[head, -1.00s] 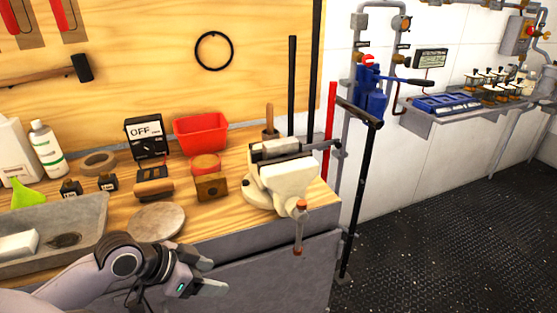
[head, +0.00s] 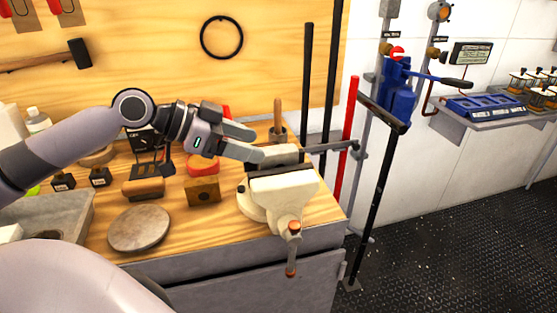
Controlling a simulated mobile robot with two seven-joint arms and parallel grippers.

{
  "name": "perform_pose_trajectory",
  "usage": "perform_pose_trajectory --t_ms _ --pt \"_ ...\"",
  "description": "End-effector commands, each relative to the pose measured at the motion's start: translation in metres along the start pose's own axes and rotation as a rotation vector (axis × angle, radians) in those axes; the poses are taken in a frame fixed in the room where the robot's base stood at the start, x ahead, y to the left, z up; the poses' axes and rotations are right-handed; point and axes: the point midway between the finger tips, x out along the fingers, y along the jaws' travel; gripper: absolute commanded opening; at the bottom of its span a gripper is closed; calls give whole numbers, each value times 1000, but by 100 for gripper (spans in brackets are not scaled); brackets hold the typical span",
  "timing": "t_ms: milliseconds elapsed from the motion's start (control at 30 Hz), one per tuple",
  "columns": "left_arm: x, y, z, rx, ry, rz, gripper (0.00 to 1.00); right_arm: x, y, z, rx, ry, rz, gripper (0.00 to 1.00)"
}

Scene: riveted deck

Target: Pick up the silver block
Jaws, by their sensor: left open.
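The silver block (head: 284,154) sits at the top of the cream bench vise (head: 284,188), by its dark jaws. Its left end is partly hidden by my gripper. My left gripper (head: 259,144) comes in from the left with its fingers apart, pointing right. Its fingertips are at the block's left end. I cannot tell whether they touch it. No held thing shows between the fingers. My right gripper is not in view.
On the wooden bench near the vise are a wooden block with a hole (head: 202,191), a round grey disc (head: 139,228) and a pestle in a mortar (head: 277,125). A red bar (head: 346,140) and dark rods stand behind the vise to the right.

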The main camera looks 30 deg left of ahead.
Motion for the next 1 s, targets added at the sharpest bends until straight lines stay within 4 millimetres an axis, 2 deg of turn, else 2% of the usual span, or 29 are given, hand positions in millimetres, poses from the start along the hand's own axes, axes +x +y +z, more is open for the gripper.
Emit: perform_pose_trajectory --t_ms 567,1000 --pt "20 -4 -3 -3 3 -2 64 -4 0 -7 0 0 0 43" --pt "48 -6 -3 -4 3 -2 64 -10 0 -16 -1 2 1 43"
